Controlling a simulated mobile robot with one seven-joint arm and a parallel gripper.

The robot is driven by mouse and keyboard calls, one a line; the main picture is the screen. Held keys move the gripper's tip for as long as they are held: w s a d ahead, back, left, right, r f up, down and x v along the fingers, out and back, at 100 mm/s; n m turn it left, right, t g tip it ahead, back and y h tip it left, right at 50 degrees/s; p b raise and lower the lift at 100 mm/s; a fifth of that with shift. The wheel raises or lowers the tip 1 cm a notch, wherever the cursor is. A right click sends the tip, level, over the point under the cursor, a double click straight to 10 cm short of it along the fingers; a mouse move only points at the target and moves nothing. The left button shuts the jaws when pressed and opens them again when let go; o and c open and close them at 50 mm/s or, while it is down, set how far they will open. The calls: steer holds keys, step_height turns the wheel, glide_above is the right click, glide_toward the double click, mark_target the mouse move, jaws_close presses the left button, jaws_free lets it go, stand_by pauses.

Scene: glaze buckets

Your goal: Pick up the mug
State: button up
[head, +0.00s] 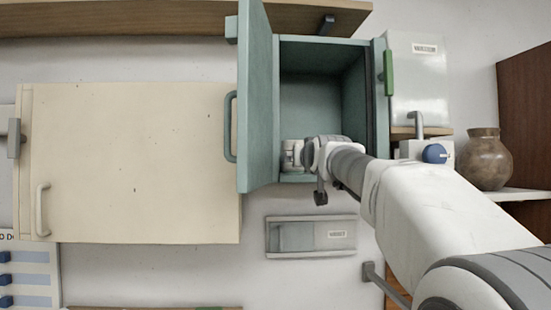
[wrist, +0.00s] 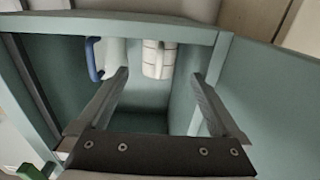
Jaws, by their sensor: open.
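A white mug (wrist: 113,52) with a blue handle (wrist: 92,58) is inside the open teal cabinet (wrist: 180,27), in the upper part of the wrist view. I cannot make it out in the head view, where my arm covers part of the cabinet. My gripper (wrist: 160,75) is open, and its fingers reach toward the cabinet's inside with nothing between them. The mug appears beyond the left fingertip, apart from it as far as I can tell. In the head view my gripper (head: 319,178) is at the cabinet's lower front.
A white banded container (wrist: 158,59) stands beside the mug; a similar white shape (head: 291,155) shows in the head view. The open teal door (head: 257,100) borders the opening on the left. A brown vase (head: 484,160) stands on a shelf at right. A closed cream cabinet (head: 130,160) is at left.

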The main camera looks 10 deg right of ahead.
mark_target(295, 169)
steer(key=w+p, duration=0.3)
steer(key=w, duration=0.5)
steer(key=shift+w, duration=0.25)
steer(key=w+p, duration=0.3)
steer(key=w, duration=0.1)
steer(key=shift+w+r, duration=0.1)
steer(key=shift+w, duration=0.1)
steer(key=shift+w+p, duration=0.4)
steer(key=shift+w, duration=0.3)
steer(key=shift+c, duration=0.2)
steer(key=c, duration=1.4)
